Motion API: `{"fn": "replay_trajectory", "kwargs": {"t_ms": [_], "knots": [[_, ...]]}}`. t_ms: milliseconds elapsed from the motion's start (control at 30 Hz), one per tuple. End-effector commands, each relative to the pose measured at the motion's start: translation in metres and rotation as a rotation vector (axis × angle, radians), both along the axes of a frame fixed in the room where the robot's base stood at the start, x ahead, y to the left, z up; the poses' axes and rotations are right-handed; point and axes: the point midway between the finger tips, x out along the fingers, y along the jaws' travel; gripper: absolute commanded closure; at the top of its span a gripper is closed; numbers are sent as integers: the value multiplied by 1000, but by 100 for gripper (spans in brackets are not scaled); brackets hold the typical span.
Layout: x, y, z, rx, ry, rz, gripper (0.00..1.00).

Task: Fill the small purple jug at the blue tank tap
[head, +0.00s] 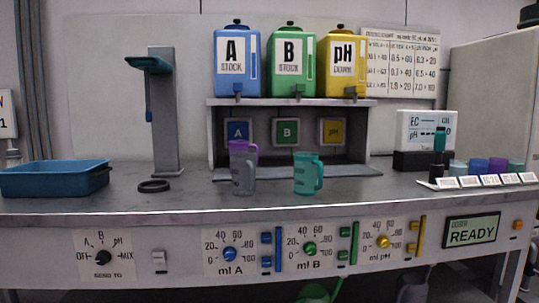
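A small jug with a purple top and handle and a greyish lower body (243,168) stands upright on the grey bench. It is in front of the shelf unit, below and slightly right of the blue tank. The blue tank (252,62), marked A STOCK, sits at the left end of the shelf top. Its dark tap (237,90) is at the tank's bottom front. The inside of the jug cannot be seen. My gripper is not in view.
A teal jug (307,174) stands right of the purple one. Green (307,55) and yellow (358,62) tanks share the shelf (290,102). A blue tray (55,180), grey column (163,115) and black ring (154,186) are left. Small cups, one purple (497,165), are right.

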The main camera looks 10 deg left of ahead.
Motion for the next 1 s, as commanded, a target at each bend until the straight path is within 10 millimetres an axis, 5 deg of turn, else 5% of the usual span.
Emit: {"fn": "replay_trajectory", "kwargs": {"t_ms": [900, 1000], "knots": [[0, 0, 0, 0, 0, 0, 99], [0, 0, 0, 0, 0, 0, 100]]}}
